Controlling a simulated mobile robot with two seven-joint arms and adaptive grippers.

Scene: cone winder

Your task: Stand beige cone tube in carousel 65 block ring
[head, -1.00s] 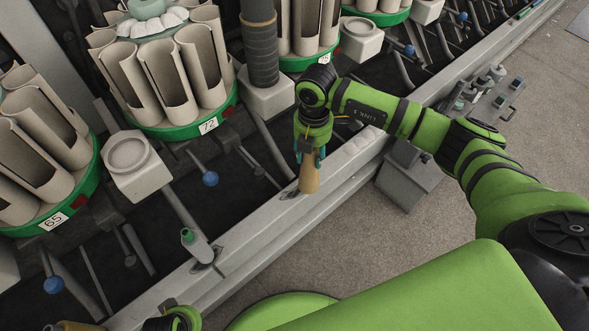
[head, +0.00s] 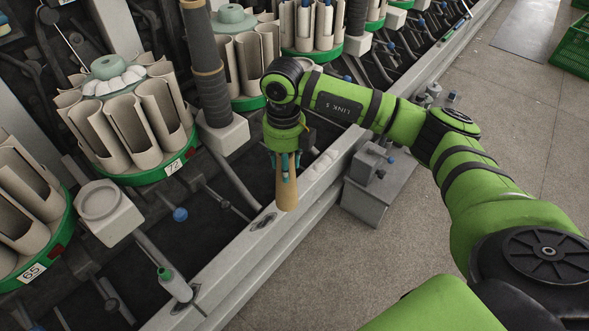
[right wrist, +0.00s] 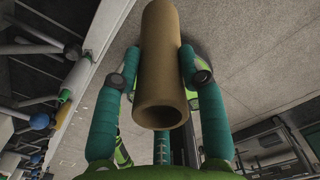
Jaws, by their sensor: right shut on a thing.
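My right gripper (head: 286,160) is shut on the beige cone tube (head: 287,190), which hangs below it in the head view. In the right wrist view the tube (right wrist: 160,70) sits between the teal fingers, with its open end toward the camera. Gripper and tube are over the grey machine rail, away from the carousels. The carousel labelled 65 (head: 62,247) is at the lower left, partly cut off by the picture edge. It has a green base ring and beige open compartments. My left gripper does not show in the head view.
The carousel labelled 72 (head: 178,172) stands right of carousel 65. A pale block with a round top (head: 103,208) lies between them. A dark wrapped post (head: 205,75) rises behind my right gripper. A grey box (head: 375,190) stands by the rail.

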